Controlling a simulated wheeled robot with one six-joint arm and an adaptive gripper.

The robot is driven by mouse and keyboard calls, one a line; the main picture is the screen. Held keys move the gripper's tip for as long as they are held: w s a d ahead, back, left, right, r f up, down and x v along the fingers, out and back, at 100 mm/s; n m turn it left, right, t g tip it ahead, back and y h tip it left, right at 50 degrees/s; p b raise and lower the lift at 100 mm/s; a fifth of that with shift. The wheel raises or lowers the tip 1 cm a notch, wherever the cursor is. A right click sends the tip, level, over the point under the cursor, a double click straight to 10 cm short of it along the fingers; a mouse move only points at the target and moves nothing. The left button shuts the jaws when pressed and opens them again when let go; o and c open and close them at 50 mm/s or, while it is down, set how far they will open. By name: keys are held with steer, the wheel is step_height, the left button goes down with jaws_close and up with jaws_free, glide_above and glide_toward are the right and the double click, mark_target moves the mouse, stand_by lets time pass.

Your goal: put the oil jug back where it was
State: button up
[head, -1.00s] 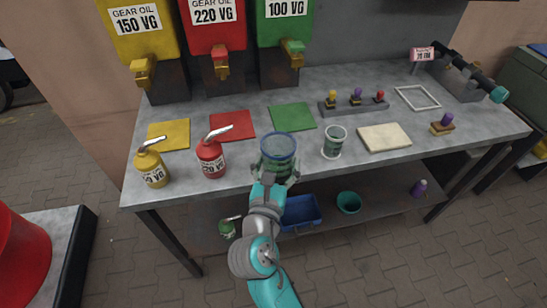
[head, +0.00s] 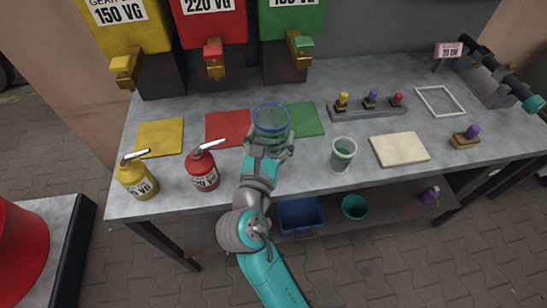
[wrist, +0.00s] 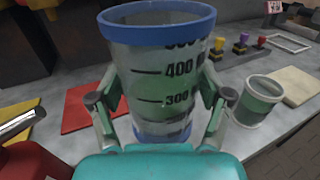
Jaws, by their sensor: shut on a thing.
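A clear jug with a blue rim (head: 271,119) and black marks for 300 and 400 is in my gripper (head: 268,146). In the wrist view the jug (wrist: 160,75) stands upright between the two fingers (wrist: 165,108), which press on its sides. It looks empty, with green showing through it. In the head view it is over the back of the worktop, in front of the left part of the green mat (head: 308,120). I cannot tell whether its base touches the worktop.
A smaller cup with green in it (head: 342,155) stands to the right, by a pale board (head: 399,150). Red (head: 203,171) and yellow (head: 137,177) oil cans stand at the left front. Red (head: 229,128) and yellow (head: 160,137) mats lie behind them. Oil dispensers (head: 213,40) line the back.

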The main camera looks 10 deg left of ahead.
steer(key=shift+f, duration=4.2)
steer(key=shift+f, duration=0.1)
steer(key=o, duration=1.3)
steer(key=shift+s, duration=0.15)
steer(key=s, duration=0.4)
steer(key=s+a, duration=0.1)
steer(key=s, duration=0.6)
steer(key=shift+s+a, duration=0.15)
steer(key=shift+s, duration=0.2)
